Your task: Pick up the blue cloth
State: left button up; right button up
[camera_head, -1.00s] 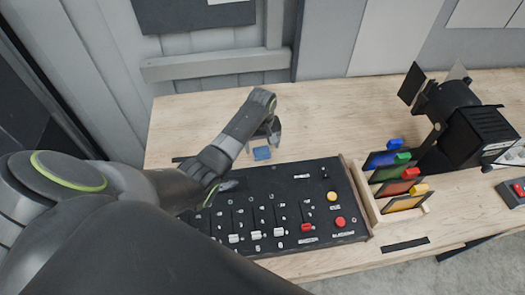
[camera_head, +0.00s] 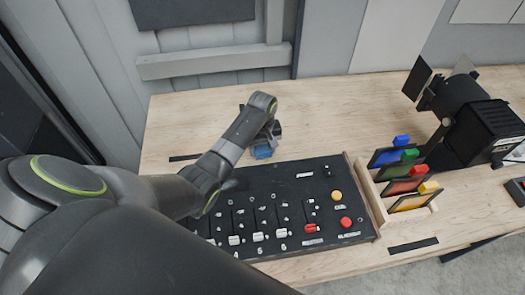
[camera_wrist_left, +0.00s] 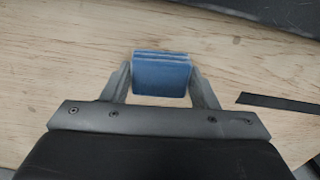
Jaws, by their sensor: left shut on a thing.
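The blue cloth (camera_wrist_left: 162,76) is a small folded pad between the two fingers of my left gripper (camera_wrist_left: 162,85) in the left wrist view. The gripper is shut on it, with one finger against each side. In the head view the cloth (camera_head: 262,152) shows below the left gripper (camera_head: 268,140), just behind the black control panel. The arm partly hides it there. I cannot tell whether the cloth still touches the table. My right gripper is not in view.
The black control panel (camera_head: 285,180) with sliders and buttons lies just in front of the cloth. A wooden rack (camera_head: 372,200) of coloured filters and a black stage lamp (camera_head: 470,125) stand to the right. The wooden table (camera_head: 330,115) is clear behind the panel.

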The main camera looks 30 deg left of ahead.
aim_at(263, 149)
pick_arm(q)
notch_tip(263, 149, up, 9)
jog(key=shift+f+b, duration=0.15)
jog(key=shift+b, duration=0.55)
jog(key=shift+r, duration=0.65)
jog(key=shift+o, duration=1.2)
jog(key=shift+c, duration=0.7)
